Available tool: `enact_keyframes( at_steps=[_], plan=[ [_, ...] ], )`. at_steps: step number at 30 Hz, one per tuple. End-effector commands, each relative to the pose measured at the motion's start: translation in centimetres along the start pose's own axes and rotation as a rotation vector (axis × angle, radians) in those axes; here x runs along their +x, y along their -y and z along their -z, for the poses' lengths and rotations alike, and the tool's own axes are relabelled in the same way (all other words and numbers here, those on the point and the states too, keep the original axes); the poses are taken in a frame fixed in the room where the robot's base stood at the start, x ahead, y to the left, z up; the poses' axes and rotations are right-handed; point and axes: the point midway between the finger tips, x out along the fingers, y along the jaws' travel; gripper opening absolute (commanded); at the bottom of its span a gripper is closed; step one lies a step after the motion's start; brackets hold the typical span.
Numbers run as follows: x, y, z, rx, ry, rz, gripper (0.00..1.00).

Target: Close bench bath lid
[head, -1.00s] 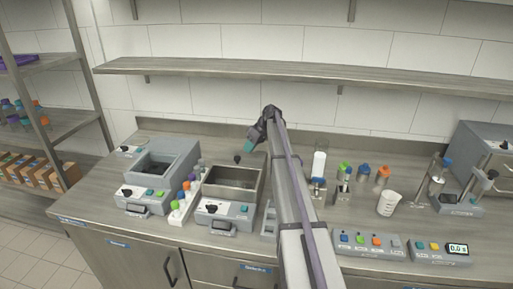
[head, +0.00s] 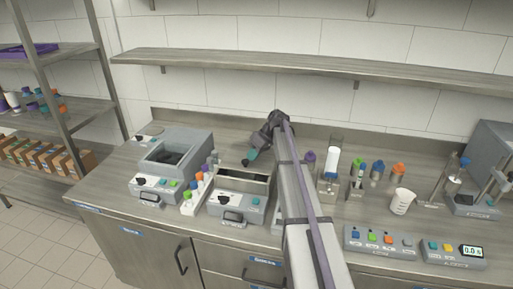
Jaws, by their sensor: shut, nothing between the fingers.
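A grey bench bath (head: 238,208) with front controls stands in the middle of the bench. Its top shows a narrow dark opening, and the lid's exact angle is hard to tell. A black knob (head: 245,162) shows at its back edge. My gripper (head: 252,155) has teal fingertips and is shut and empty. It is just above and beside the knob; whether it touches is unclear. My arm crosses the bath's right side. A second grey bath (head: 172,155) stands to the left, with a dark recess in its top.
A rack of coloured-cap tubes (head: 198,192) stands between the baths. Right of my arm are several capped bottles, a white beaker (head: 402,201) and a button box (head: 380,243). A shelf (head: 330,68) runs along the wall above.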

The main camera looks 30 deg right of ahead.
Motion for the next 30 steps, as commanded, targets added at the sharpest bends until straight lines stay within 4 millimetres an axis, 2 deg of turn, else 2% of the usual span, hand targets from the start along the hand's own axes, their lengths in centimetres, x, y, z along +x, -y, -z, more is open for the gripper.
enact_keyframes(
  at_steps=[1,3,6,17,22,27,30],
  plan=[
    [0.4,1.7,-0.9,-0.001,0.001,0.001,0.0],
    [0.8,3.2,-1.6,0.0,0.001,0.001,0.0],
    [1.1,4.3,-2.0,0.0,0.001,0.001,0.0],
    [1.2,4.5,-2.2,-0.001,0.005,0.003,0.0],
    [0.8,3.8,-1.9,-0.001,0.005,0.004,0.0],
    [-0.9,1.1,-0.7,-0.002,0.001,0.002,0.0],
    [-4.8,1.8,-0.4,-0.001,0.0,0.002,0.0]
  ],
)
